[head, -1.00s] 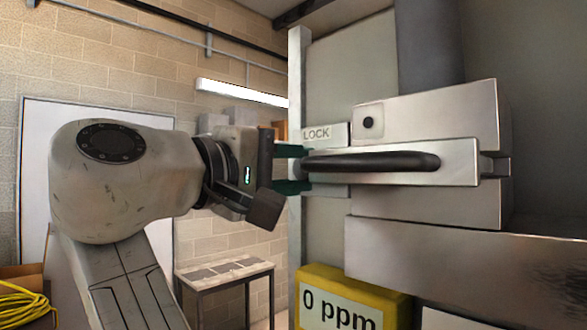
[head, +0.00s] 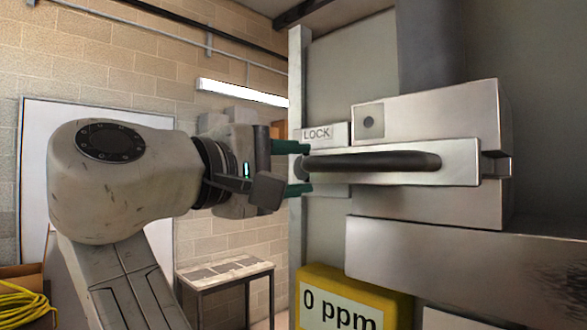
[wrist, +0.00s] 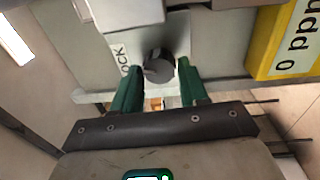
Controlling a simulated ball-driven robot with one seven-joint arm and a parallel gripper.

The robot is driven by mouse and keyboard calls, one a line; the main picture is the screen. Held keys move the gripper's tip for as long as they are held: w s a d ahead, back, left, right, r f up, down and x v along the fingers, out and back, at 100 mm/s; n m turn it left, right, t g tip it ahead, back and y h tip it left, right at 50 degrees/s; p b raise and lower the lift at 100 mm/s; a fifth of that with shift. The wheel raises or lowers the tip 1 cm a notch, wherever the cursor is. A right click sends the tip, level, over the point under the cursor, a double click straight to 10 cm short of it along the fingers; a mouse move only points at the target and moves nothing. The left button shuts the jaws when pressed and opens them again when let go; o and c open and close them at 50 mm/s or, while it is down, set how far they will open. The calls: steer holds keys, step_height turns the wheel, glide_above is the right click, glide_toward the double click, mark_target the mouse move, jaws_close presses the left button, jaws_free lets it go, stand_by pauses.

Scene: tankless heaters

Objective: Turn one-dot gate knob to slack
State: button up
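The knob (head: 370,163) is a long dark bar lying level on a metal plate. Its left end is beside the white LOCK label (head: 321,134). A tag with one dot (head: 369,122) sits just above the bar. My gripper (head: 305,168) comes from the left with its green fingers apart, one above and one below the bar's left end. In the wrist view the dark rounded end of the knob (wrist: 158,68) shows between and slightly beyond the fingertips, with gaps on both sides. My gripper (wrist: 157,78) holds nothing. No word "slack" is readable.
A yellow box reading 0 ppm (head: 352,298) is below the knob. A metal block (head: 450,255) projects below right, and a grey pipe (head: 430,45) rises above. A table (head: 226,270) stands behind. Free room lies left of the panel.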

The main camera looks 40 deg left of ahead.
steer(key=shift+o, duration=1.4)
steer(key=shift+d, duration=0.1)
steer(key=s+b, duration=0.4)
steer(key=s, duration=0.6)
steer(key=shift+s+a+f, duration=0.25)
steer(key=shift+s+a, duration=0.15)
